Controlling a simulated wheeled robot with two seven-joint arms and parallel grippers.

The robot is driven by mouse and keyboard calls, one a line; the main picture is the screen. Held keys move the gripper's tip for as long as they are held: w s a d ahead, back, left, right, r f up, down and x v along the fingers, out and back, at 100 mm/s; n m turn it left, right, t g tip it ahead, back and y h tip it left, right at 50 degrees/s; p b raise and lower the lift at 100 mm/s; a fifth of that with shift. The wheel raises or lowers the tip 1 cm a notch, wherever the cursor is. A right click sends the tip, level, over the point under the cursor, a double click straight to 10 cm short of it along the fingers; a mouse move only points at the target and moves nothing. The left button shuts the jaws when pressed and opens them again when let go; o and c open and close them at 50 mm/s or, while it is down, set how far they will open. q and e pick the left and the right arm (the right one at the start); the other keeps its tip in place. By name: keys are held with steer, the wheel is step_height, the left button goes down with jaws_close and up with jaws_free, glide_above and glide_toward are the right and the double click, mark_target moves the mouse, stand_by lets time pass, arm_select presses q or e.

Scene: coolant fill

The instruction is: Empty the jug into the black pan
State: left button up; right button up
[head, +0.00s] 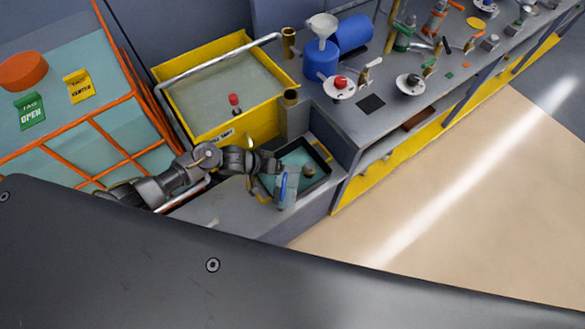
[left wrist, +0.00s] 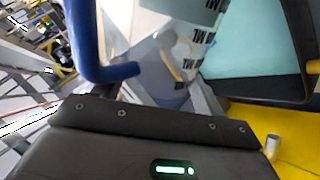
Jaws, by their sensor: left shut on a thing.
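The jug (head: 287,190) is clear with a blue handle, at the near left edge of the black pan in the head view. My left gripper (head: 275,168) is shut on the jug. The left wrist view shows the blue handle and the clear jug wall (left wrist: 160,50) with black ML marks close up. The black pan (head: 325,152) has a dark rim and holds teal liquid; it also shows at the upper right of the left wrist view (left wrist: 296,40). How far the jug is tilted and what it contains I cannot tell. My right gripper is not in view.
A yellow bin (head: 188,104) with a pale floor stands behind the pan. An orange-framed case (head: 75,150) is at the left. A blue drum (head: 354,33), a white funnel (head: 322,24) and several fittings crowd the back bench. Open floor (head: 450,190) lies to the right.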

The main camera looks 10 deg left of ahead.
arm_select(q)
steer(key=shift+a, duration=0.15)
steer(key=shift+w+f, duration=0.1)
steer(key=shift+w, duration=0.1)
steer(key=shift+s, duration=0.1)
stand_by(0.3)
steer(key=shift+w+f+g, duration=0.2)
steer(key=shift+w+g, duration=0.05)
steer(key=shift+g, duration=0.05)
steer(key=shift+s, duration=0.1)
steer(key=shift+f+b, duration=0.1)
steer(key=shift+b, duration=0.2)
